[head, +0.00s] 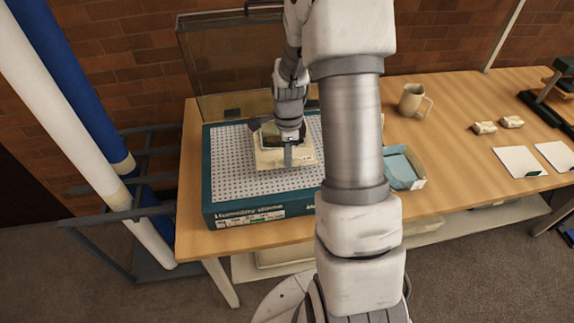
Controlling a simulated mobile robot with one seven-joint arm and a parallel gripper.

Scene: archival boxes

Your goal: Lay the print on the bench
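The print (270,159), a cream sheet with a dark picture on it, is at the humidity dome, over its perforated grey top. My gripper (287,150) is right at the print, above its middle. One dark finger shows against the sheet; the gap between the fingers is hidden, so I cannot tell if it grips the print. The humidity dome (262,215) is a teal-sided box with a label on its front, and its clear lid (215,60) stands open at the back. The bench (455,100) is a light wooden table under it.
Right of the dome, partly behind my arm, is an open box with blue contents (402,168). A mug (412,99), small blocks (484,128), white cards (520,161) and a dark press-like stand (555,95) are further right. Rolls (75,110) lean in a rack at left. Bare bench lies around the mug.

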